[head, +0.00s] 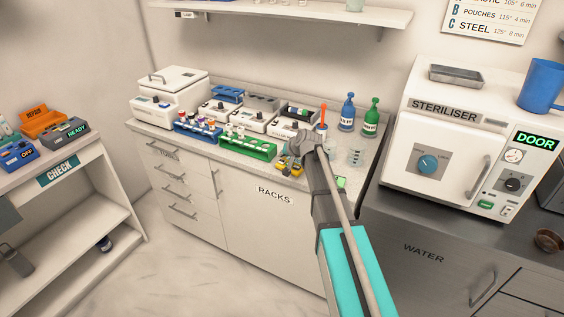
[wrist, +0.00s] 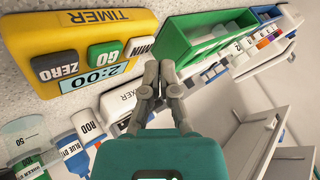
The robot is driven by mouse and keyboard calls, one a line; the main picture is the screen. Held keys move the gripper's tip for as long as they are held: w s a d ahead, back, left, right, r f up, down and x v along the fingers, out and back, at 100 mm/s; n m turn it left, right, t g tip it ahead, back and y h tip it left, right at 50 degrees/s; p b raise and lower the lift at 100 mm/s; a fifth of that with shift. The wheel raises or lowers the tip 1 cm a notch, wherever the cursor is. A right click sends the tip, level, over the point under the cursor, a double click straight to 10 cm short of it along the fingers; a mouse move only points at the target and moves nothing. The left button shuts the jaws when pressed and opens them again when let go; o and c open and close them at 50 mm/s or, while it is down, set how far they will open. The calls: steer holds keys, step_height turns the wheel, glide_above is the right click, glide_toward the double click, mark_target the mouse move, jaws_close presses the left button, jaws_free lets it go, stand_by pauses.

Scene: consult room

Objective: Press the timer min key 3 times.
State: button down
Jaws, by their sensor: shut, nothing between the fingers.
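The yellow timer (head: 290,170) lies on the counter in the head view, partly hidden by my gripper (head: 287,160). In the wrist view the timer (wrist: 105,28) fills the upper left, and its display (wrist: 93,77) reads 2:00. Its dark ZERO key (wrist: 58,66), green GO key (wrist: 103,53) and grey MIN key (wrist: 140,46) show in a row. In the wrist view my gripper (wrist: 158,70) is shut and empty, with its fingertips just beside the MIN key. I cannot tell whether they touch it.
A green rack (head: 249,149) and a blue rack (head: 198,132) with tubes stand left of the timer. Blue and green bottles (head: 347,112) and a beaker (head: 356,157) stand to the right. The steriliser (head: 447,150) is farther right. A shelf (head: 300,20) hangs above the counter.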

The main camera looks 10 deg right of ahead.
mark_target(282, 162)
steer(key=shift+f+b, duration=0.85)
stand_by(1.1)
steer(key=shift+r, duration=0.15)
steer(key=shift+r+p, duration=0.75)
steer(key=shift+p, duration=0.2)
steer(key=shift+r+p, duration=2.5)
steer(key=shift+s, duration=0.1)
steer(key=s+d+f+n+g+h, duration=0.1)
steer(key=s+f+g, duration=0.1)
steer(key=s, duration=0.9)
steer(key=s+d+f+n+g+h, duration=0.1)
steer(key=s+g+h, duration=0.1)
steer(key=s, duration=0.9)
steer(key=s+d+f+n+g+h, duration=0.1)
steer(key=s+g, duration=0.3)
steer(key=s, duration=0.7)
steer(key=shift+f+h, duration=0.3)
steer(key=shift+f, duration=0.55)
steer(key=shift+w, duration=0.1)
